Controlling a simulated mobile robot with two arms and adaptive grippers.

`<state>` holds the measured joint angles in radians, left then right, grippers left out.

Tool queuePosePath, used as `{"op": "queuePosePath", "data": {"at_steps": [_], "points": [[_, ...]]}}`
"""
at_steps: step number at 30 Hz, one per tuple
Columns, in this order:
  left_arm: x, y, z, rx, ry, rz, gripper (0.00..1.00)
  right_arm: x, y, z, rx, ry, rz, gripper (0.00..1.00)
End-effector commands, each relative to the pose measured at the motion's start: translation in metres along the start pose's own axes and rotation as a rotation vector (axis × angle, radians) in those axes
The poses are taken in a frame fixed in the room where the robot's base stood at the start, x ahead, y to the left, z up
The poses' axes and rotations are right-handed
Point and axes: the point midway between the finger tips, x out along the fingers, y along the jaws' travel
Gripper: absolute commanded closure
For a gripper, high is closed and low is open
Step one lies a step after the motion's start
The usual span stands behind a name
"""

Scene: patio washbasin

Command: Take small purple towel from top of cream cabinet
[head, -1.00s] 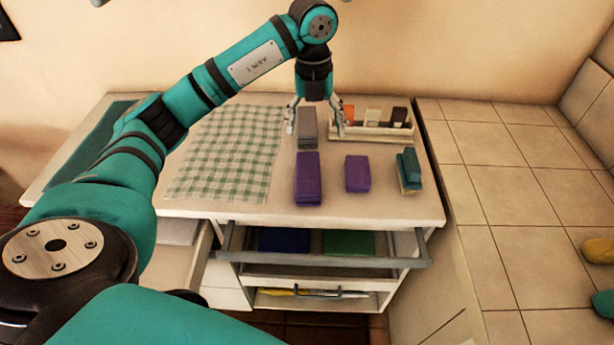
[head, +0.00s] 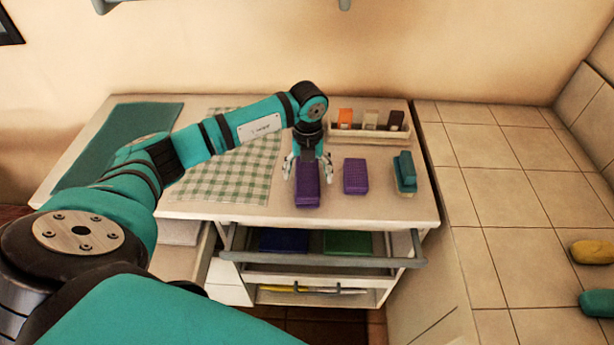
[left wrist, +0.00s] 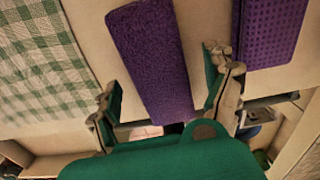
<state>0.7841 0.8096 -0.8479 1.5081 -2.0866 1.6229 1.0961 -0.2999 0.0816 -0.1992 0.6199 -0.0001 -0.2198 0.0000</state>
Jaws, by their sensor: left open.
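A folded, fuzzy purple towel (head: 307,190) lies on top of the cream cabinet (head: 390,208), near its front edge. In the left wrist view the towel (left wrist: 150,60) runs lengthwise between my fingers. My left gripper (head: 309,170) is open above the towel, one finger on each side; it also shows in the left wrist view (left wrist: 163,82). I cannot tell whether the fingers touch it. A smaller purple cloth (head: 355,176) with a waffle texture lies to the right, outside the gripper; it also shows in the left wrist view (left wrist: 268,35). My right gripper is not in view.
A green checked cloth (head: 225,180) lies left of the gripper. A teal-topped block (head: 405,172) stands at right. A tray (head: 372,134) with several small items is at the back. An open drawer (head: 320,262) juts out below the front edge.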

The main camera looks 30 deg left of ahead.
Motion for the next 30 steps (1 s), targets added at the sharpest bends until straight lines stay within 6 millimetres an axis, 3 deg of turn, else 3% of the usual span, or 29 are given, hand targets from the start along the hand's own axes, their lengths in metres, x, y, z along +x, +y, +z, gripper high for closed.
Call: {"op": "queuePosePath", "data": {"at_steps": [1, 6, 14, 28, 30], "points": [[0.005, 0.002, -0.001, 0.000, 0.004, 0.003, 0.15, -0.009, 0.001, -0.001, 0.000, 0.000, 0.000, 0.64], [0.026, 0.002, 0.000, 0.000, 0.002, 0.001, 0.15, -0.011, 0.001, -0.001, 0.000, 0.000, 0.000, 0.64], [0.030, 0.001, 0.000, 0.001, -0.001, 0.000, 0.15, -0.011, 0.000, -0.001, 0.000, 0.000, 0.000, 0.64], [0.029, 0.002, 0.001, 0.000, 0.000, 0.000, 0.76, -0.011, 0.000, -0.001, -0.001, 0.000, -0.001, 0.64], [0.029, 0.002, 0.001, 0.000, 0.000, 0.000, 0.76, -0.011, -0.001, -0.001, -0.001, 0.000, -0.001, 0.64]]}}
